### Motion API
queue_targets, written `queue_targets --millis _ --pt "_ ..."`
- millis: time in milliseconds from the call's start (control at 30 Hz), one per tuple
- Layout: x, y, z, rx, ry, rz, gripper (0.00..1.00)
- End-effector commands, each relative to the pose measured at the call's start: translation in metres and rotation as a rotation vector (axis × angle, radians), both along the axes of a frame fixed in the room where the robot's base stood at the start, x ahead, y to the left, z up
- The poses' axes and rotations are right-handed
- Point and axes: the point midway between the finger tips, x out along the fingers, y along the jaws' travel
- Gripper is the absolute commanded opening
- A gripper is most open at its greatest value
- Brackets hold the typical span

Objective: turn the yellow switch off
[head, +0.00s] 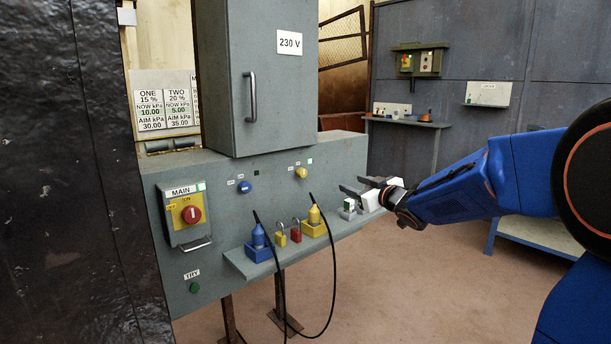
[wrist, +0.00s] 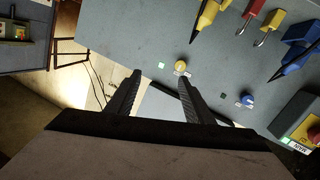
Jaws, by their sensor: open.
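The yellow switch (head: 301,172) is a small round knob on the grey panel, right of the blue switch (head: 245,187). A pale green-lit indicator (head: 310,161) is just above it. My gripper (head: 351,187) is to the right of the switch, with its dark fingers apart and pointing left toward the panel. In the wrist view the yellow switch (wrist: 181,66) shows near the tip of the right finger, beyond my open gripper (wrist: 160,76). The fingers appear empty and I see no contact with the switch. The knob's exact setting is too small to read.
A MAIN switch box (head: 186,213) with a red knob is at the left. Below the switches, a shelf (head: 250,268) holds blue and yellow plugs with hanging cables. A grey 230 V cabinet (head: 268,80) juts out above. Open floor (head: 400,290) lies right of the panel.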

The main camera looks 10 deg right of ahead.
Motion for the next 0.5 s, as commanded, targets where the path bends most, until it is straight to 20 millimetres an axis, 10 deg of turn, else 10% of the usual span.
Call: queue_targets --millis 500 --pt "0.040 0.043 -0.015 0.055 -0.078 0.263 0.47"
